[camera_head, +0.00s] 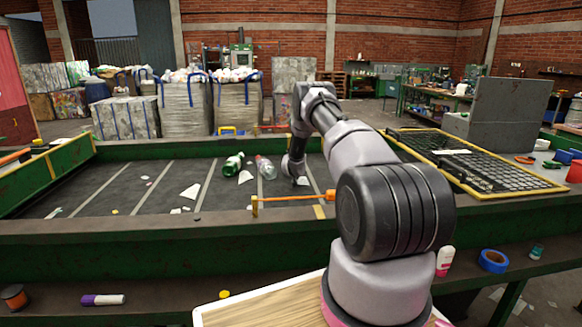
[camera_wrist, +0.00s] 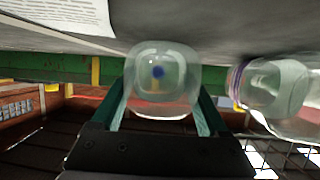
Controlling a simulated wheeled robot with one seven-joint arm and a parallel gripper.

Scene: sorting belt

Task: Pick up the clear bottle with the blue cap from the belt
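In the wrist view a clear bottle (camera_wrist: 178,95) is seen end-on between the two fingers of my gripper (camera_wrist: 163,105). A blue spot, likely its cap, shows through it. The fingers stand apart on either side of the bottle; whether they press on it is unclear.
A green bottle (camera_head: 232,164) lies further left on the belt. White scraps (camera_head: 190,191) are scattered about. A green rail (camera_head: 150,243) borders the belt in front, with an orange bar (camera_head: 297,198) near my arm.

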